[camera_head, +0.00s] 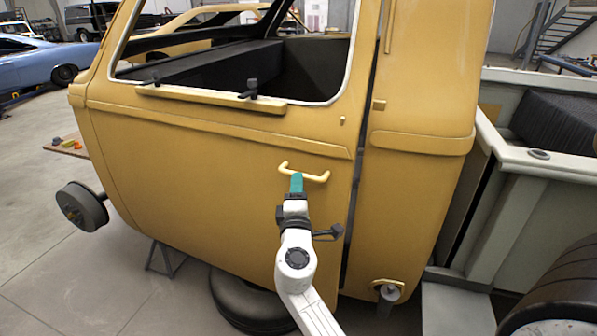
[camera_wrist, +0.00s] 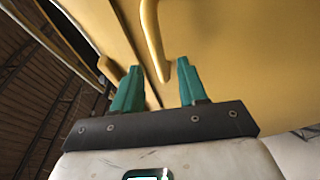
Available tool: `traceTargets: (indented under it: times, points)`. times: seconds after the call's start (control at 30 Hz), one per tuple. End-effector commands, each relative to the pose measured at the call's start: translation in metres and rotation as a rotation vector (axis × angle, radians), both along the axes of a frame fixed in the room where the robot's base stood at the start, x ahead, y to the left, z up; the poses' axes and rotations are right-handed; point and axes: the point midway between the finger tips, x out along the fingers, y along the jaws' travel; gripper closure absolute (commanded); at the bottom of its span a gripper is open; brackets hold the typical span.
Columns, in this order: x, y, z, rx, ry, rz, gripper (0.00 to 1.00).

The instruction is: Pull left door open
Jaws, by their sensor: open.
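The yellow vehicle door (camera_head: 220,150) fills the middle of the head view, with a window opening above. Its edge meets the yellow body panel along a narrow dark gap, and it looks roughly flush. A yellow bar handle (camera_head: 318,178) sits near that edge. My gripper (camera_head: 297,178) is at the handle, its teal fingertips overlapping the bar's middle. In the wrist view, the two teal fingers of my gripper (camera_wrist: 158,66) are apart. The handle (camera_wrist: 150,40) runs down between their tips in the picture. I cannot tell whether they touch it.
A wheel hub (camera_head: 83,207) sticks out at the left. A tire (camera_head: 250,305) lies under the cab, beside a stand (camera_head: 163,258). The floor (camera_head: 60,290) at front left is clear.

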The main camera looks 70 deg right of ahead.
Motion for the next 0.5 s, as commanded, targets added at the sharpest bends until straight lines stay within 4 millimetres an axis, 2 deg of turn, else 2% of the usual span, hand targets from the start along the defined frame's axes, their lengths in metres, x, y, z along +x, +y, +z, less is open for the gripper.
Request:
traceTargets:
  times: [0.03, 0.2, 0.5]
  points:
    - [0.003, -0.01, 0.004, 0.0, 0.0, -0.003, 0.58]
    - [0.012, -0.033, 0.008, 0.0, -0.001, -0.003, 0.58]
    - [0.019, -0.049, 0.009, 0.002, -0.002, -0.001, 0.58]
